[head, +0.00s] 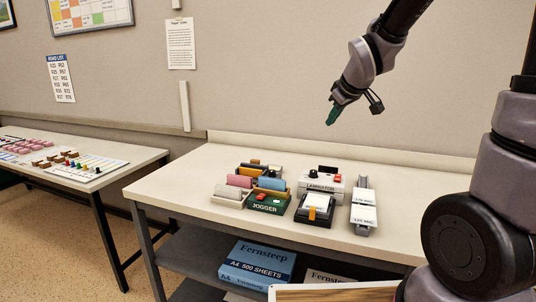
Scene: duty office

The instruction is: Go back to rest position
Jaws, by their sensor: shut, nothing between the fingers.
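My gripper (334,115) hangs in the air above the back of the white-topped table (165,192), in front of the wall. Its greenish fingers are shut and empty, pointing down and to the left. It is well above the things on the table and touches nothing. My arm comes in from the right side and the top edge of the head view.
The table bears a green jogger (265,204), a laminator (322,185), a black device with a white top (315,209) and a tray of labelled white packs (363,206). Paper boxes (257,263) lie on the shelf below. Another table (130,157) stands left.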

